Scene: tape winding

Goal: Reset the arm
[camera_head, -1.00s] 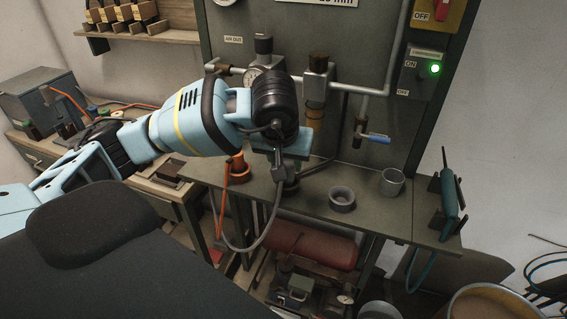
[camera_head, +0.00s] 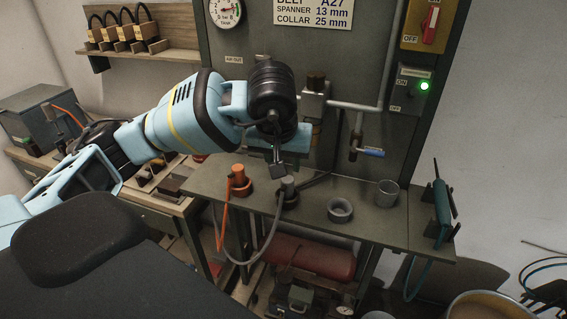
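My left arm comes in from the left, and its gripper (camera_head: 277,168) hangs above the grey bench, in front of the back panel. The gripper is small in the picture and its fingers are partly behind the wrist, so I cannot tell whether it is open or shut. Just below it, a grey plug on a grey hose (camera_head: 289,190) stands on the bench, apart from the gripper. An orange plug with an orange hose (camera_head: 239,180) stands to its left. My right gripper is not in view.
A grey ring (camera_head: 340,210) and a grey cup (camera_head: 387,193) stand on the bench (camera_head: 375,226). A teal tool (camera_head: 442,205) sits at its right end. A blue-handled valve (camera_head: 369,152) and a switch with a green light (camera_head: 423,86) are on the panel. A red tank (camera_head: 312,257) lies below.

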